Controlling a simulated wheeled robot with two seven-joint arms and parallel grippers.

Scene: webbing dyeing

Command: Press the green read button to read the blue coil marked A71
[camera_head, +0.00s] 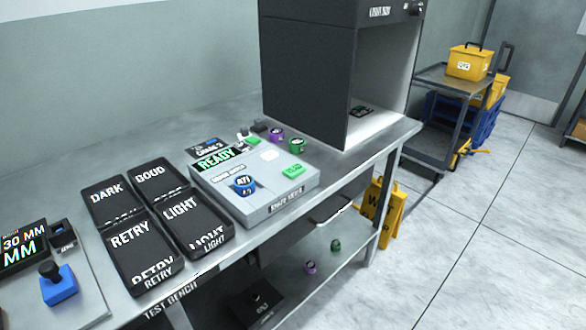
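The blue coil marked A71 (243,185) sits on top of the grey reader box (258,206), on its left part. The green read button (293,172) is on the right part of the same box top. A display reading READY (217,160) stands at the back of the box. Neither of my grippers is in view, and nothing covers the coil or the button.
Black trays marked DARK (98,190), GOOD, RETRY and LIGHT (212,245) stand left of the reader. Purple (276,135) and green (297,145) coils stand behind it. A tall dark cabinet (305,75) rises at the back right. A yellow sign (392,215) stands on the floor.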

